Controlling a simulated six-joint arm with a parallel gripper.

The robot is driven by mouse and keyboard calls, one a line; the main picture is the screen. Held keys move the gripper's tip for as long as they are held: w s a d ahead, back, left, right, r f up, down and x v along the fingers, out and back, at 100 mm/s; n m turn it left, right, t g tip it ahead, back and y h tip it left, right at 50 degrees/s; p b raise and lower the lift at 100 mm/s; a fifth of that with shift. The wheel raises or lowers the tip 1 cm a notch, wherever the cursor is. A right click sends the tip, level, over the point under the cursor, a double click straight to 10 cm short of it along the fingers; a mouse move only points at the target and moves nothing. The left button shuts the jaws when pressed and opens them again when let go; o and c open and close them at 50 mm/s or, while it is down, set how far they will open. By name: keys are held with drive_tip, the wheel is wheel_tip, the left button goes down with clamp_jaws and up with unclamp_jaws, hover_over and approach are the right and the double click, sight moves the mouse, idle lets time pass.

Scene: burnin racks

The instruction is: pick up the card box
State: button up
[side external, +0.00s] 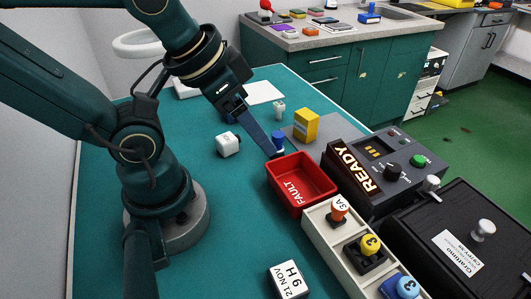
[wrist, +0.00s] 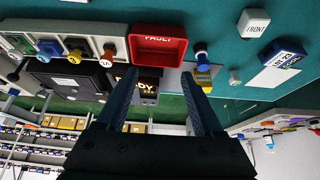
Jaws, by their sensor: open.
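A small upright yellow box (side external: 306,126), which I take for the card box, stands on a grey mat behind the red tray in the side view. In the wrist view it shows as a small yellow patch (wrist: 203,78) beside the right finger, partly hidden. My gripper (side external: 272,153) points down to the right, left of the yellow box and apart from it, near the red tray's back corner. In the wrist view my gripper (wrist: 158,76) is open, with nothing between its fingers.
A blue-topped piece (side external: 277,140) stands between my fingers' end and the box. Around are the red FAULT tray (side external: 318,170), the READY console (side external: 397,157), a rack of knobbed pieces (side external: 318,226), a white block (side external: 228,144) and a small white piece (side external: 279,108). The left green tabletop is mostly clear.

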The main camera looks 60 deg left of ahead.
drive_tip(key=o, duration=0.3)
drive_tip(key=t+y, duration=0.2)
drive_tip(key=y, duration=0.1)
approach(300, 116)
drive_tip(key=w+f+t, duration=0.1)
drive_tip(key=w+f, duration=0.1)
drive_tip(key=w+a+f+t+h, duration=0.1)
drive_tip(key=w+f, duration=0.1)
drive_tip(key=w+a+f+m+t, duration=0.1)
drive_tip(key=w+f+t, duration=0.1)
drive_tip(key=shift+w+a+f+h, duration=0.1)
drive_tip(key=shift+w+a+h, duration=0.1)
drive_tip(key=shift+h, duration=0.2)
drive_tip(key=shift+f+t+h, duration=0.4)
drive_tip(key=shift+f+t, duration=0.1)
drive_tip(key=shift+f, duration=0.05)
drive_tip(key=shift+s+f+n+t, duration=0.1)
drive_tip(key=shift+s+n+t, duration=0.1)
drive_tip(key=shift+n+t, duration=0.35)
drive_tip(key=shift+x, duration=2.55)
